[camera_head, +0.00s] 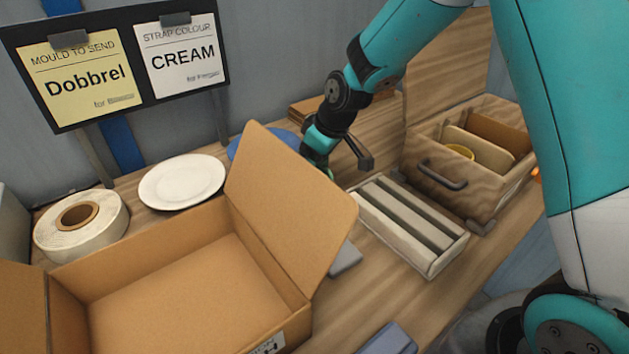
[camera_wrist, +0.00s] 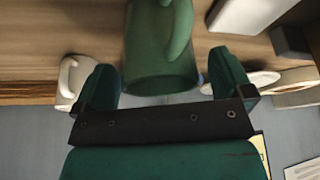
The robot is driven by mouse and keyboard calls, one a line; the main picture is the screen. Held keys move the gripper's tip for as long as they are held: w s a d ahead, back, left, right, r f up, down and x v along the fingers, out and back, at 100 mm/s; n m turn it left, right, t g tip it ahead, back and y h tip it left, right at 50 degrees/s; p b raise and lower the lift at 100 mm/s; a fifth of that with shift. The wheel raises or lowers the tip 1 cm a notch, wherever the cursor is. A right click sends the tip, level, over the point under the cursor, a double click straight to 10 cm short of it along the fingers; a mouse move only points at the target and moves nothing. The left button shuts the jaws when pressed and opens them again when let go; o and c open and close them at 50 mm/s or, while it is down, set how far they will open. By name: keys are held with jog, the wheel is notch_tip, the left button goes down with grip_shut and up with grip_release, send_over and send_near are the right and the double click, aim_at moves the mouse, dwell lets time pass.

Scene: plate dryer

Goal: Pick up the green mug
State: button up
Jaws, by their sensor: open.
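The green mug (camera_wrist: 160,45) is upside down or tilted in the wrist view, its handle toward the right. It lies between the two fingers of my gripper (camera_wrist: 162,78), which are spread apart with a gap to each side; I cannot tell whether either touches it. In the head view my gripper (camera_head: 336,160) is low over the table behind the cardboard box's raised flap. Only a small green patch of the mug (camera_head: 329,173) shows there; the flap and gripper hide the rest.
An open cardboard box (camera_head: 262,285) stands in front. A white plate (camera_head: 182,182), a tape roll (camera_head: 105,228) and a blue plate (camera_head: 245,146) lie behind it. A slatted tray (camera_head: 432,262) and wooden box (camera_head: 425,150) are at right. A white mug (camera_wrist: 68,82) stands left in the wrist view.

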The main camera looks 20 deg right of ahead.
jog(key=shift+x, duration=0.75)
jog(key=shift+r, duration=0.1)
jog(key=c, duration=1.1)
jog(key=shift+c, duration=0.2)
